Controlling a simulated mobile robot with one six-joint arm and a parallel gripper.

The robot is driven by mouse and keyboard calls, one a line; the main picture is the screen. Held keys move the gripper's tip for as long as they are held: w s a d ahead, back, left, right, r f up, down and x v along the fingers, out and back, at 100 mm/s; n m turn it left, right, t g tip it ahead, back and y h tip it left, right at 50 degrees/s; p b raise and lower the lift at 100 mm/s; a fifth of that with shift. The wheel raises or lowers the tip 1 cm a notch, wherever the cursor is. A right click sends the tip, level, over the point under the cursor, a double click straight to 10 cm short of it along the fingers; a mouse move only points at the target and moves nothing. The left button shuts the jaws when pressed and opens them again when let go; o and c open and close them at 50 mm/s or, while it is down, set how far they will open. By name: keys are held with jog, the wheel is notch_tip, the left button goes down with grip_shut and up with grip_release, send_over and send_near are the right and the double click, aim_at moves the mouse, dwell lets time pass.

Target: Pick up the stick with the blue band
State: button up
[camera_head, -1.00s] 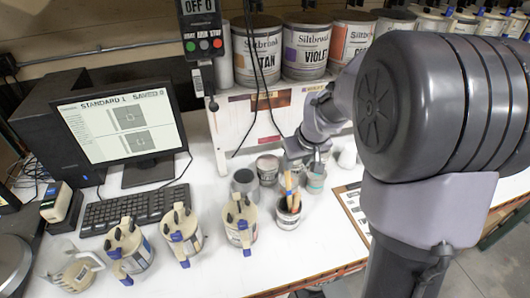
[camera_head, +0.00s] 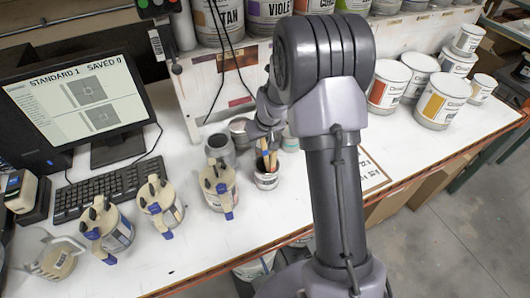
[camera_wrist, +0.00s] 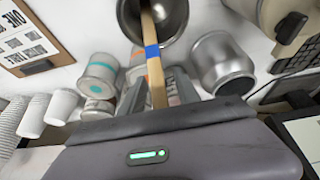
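The wooden stick with the blue band (camera_wrist: 152,52) stands in a metal pot (camera_wrist: 178,18) at the top of the wrist view. Its bare end runs down toward my gripper (camera_wrist: 157,92), between the two grey fingers. The fingers look spread, with gaps beside the stick; I see no clear contact. In the head view the pot (camera_head: 266,181) stands on the white bench with several sticks in it. My gripper is just above and behind these sticks there, mostly hidden by my arm.
An empty grey metal can (camera_head: 219,149) stands left of the pot, and beige dispensers (camera_head: 219,191) stand nearer the front left. A teal-banded can (camera_wrist: 100,72) and white cups (camera_wrist: 62,105) are close by. A shelf panel (camera_head: 215,80) rises behind.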

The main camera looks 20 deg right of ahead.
grip_shut()
